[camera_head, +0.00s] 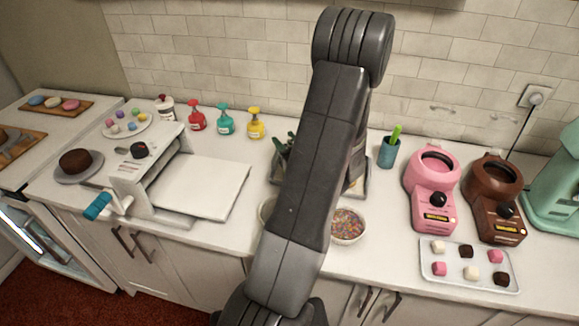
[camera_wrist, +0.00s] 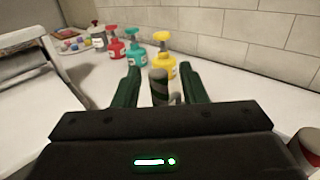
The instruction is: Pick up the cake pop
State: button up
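A white plate (camera_head: 141,131) at the left of the counter holds several small coloured balls (camera_head: 115,128), which look like the cake pops. The balls also show small in the wrist view (camera_wrist: 75,45), at upper left, well beyond my gripper. My gripper (camera_wrist: 160,68) is open, its two dark green fingers apart. A grey-green striped cylinder (camera_wrist: 159,88) stands between the fingers in the wrist view, with gaps on both sides; I cannot tell what it is.
Red (camera_head: 196,120), teal (camera_head: 226,122) and yellow (camera_head: 255,126) bottles stand by the wall. A white sheeter machine (camera_head: 205,185) lies left of my arm. A sprinkle bowl (camera_head: 348,228), pink melter (camera_head: 432,190), brown melter (camera_head: 490,195) and sweets tray (camera_head: 470,283) are right.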

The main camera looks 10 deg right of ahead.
grip_shut()
jog(key=shift+r, duration=0.1)
